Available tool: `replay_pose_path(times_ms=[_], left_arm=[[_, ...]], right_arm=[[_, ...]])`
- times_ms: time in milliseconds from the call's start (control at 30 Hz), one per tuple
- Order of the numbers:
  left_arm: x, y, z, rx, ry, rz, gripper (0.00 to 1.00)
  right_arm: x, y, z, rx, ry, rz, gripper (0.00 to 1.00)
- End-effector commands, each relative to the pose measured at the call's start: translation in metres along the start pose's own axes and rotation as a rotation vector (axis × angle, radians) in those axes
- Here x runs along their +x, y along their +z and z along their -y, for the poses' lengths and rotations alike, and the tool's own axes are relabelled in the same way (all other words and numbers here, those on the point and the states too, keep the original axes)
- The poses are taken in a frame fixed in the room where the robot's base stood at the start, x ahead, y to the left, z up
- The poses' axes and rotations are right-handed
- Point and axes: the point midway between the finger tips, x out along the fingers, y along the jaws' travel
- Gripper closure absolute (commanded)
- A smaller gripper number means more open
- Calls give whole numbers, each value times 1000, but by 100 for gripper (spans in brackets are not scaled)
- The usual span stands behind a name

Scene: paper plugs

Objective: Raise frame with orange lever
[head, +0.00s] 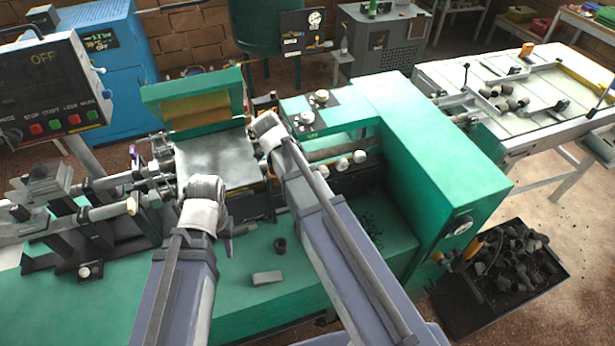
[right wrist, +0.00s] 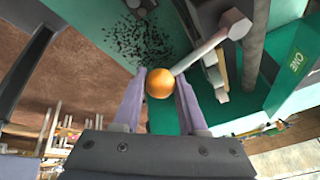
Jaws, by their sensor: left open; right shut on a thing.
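The orange ball knob (right wrist: 160,83) of a lever sits between the two purple fingers of my right gripper (right wrist: 160,88), which is shut on it. The lever's grey shaft (right wrist: 203,50) runs from the knob up to the right. In the head view I cannot make out this knob or my right gripper; my right arm covers that area. My left gripper (head: 229,236) is open; a purple finger shows beside my left wrist, above the green machine bed (head: 245,300). A green frame with a yellowish panel (head: 195,110) stands tilted up at the back of the machine; whether the lever drives it I cannot tell.
A control panel (head: 50,95) marked OFF stands at the left. A green housing (head: 430,150) rises on the right, with a dark bin of plugs (head: 510,270) beside it. A small grey block (head: 267,278) and a dark ring (head: 280,245) lie on the bed.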

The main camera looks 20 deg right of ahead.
Motion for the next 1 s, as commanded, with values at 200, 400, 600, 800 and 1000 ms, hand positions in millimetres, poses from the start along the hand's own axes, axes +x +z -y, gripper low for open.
replay_pose_path(times_ms=[200, 400, 600, 800, 1000], left_arm=[[0, 0, 0, 0, 0, 0, 55], [0, 0, 0, 0, 0, 0, 55], [0, 0, 0, 0, 0, 0, 55], [-6, 0, 1, -1, 0, 0, 55], [-26, 2, 2, -4, 1, 0, 55]], right_arm=[[0, 1, -2, -3, 5, 3, 49], [0, 1, -1, -2, 3, 2, 29], [0, 0, -1, -2, 2, 1, 29], [-7, 0, 0, -2, 1, 1, 29], [-28, -1, 1, -3, 1, 2, 29]])
